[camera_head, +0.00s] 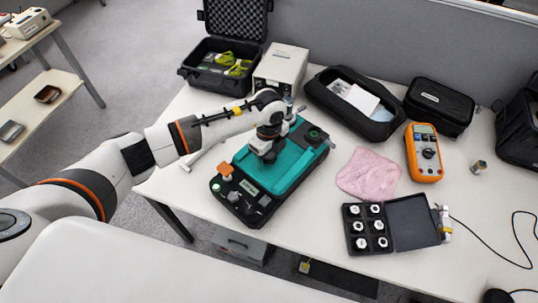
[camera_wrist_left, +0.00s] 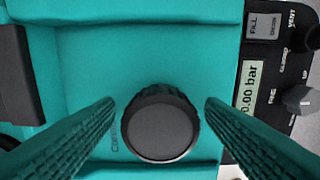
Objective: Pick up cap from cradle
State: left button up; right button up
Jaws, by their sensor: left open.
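A round, dark, knurled cap (camera_wrist_left: 158,128) sits on the teal top of a bench device (camera_wrist_left: 75,70) in the left wrist view. The device (camera_head: 298,170) also shows in the head view, on the white table. My left gripper (camera_head: 268,157) is over the device, pointing down. In the wrist view my left gripper (camera_wrist_left: 160,103) is open, with one ribbed finger on each side of the cap and visible gaps between. In the head view the gripper hides the cap. The cap's seat is hidden beneath it. My right gripper is not in view.
The device has a control panel with a display (camera_wrist_left: 252,90) and a grey knob (camera_wrist_left: 300,100). On the table are a pink cloth (camera_head: 368,175), an orange multimeter (camera_head: 424,153), a black box of white-topped parts (camera_head: 367,230), a beige box (camera_head: 281,68) and black cases (camera_head: 438,105).

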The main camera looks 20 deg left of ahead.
pick_arm(q)
jog(key=shift+c, duration=0.5)
jog(key=c, duration=1)
